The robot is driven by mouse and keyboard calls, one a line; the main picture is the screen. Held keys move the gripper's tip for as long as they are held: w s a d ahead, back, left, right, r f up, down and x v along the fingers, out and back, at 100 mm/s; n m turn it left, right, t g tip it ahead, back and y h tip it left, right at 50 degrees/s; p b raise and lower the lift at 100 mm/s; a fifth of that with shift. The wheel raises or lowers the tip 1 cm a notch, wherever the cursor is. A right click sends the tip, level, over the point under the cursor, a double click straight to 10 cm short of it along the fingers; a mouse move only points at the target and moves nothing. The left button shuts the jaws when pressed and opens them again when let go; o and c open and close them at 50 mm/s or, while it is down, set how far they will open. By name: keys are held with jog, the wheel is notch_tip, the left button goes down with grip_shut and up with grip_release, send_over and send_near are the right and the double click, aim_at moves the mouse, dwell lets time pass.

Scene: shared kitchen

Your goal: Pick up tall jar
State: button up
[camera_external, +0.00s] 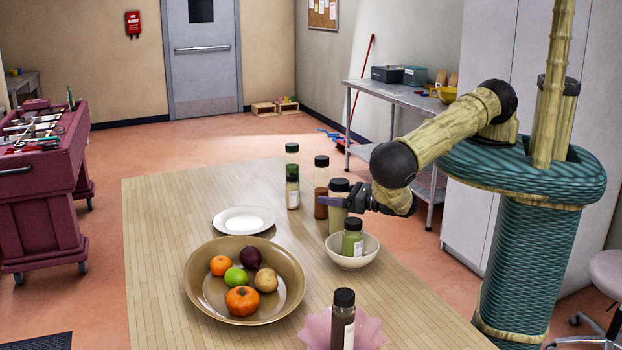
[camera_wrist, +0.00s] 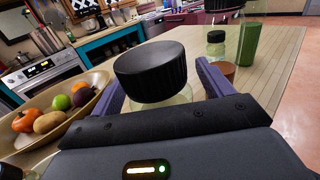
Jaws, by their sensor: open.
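Several jars with black lids stand on the wooden table. One tall jar with pale green contents (camera_external: 338,216) is at my gripper (camera_external: 334,202). In the wrist view its black lid (camera_wrist: 155,72) and pale body lie between my two purple fingers (camera_wrist: 160,88), which are open. Its lower part is hidden by my gripper. A tall jar with brown contents (camera_external: 321,204) stands just behind it. A tall green jar (camera_external: 292,160) stands farther back and also shows in the wrist view (camera_wrist: 250,42). A shorter jar (camera_external: 292,194) is in front of that one.
A white bowl (camera_external: 351,262) holding a green jar (camera_external: 352,240) is close in front of my gripper. A white plate (camera_external: 243,220) and a brown fruit bowl (camera_external: 195,285) are to the left. A dark jar (camera_external: 343,325) stands at a pink dish (camera_external: 370,330).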

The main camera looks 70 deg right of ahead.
jog(key=shift+c, duration=0.2)
jog(key=c, duration=1.3)
jog(key=shift+r, duration=0.1)
notch_tip(320, 180, up, 9)
jog(key=shift+b, duration=0.75)
jog(key=shift+w+r+p, duration=0.1)
jog(key=shift+r+p, duration=0.2)
jog(key=shift+r, duration=0.15)
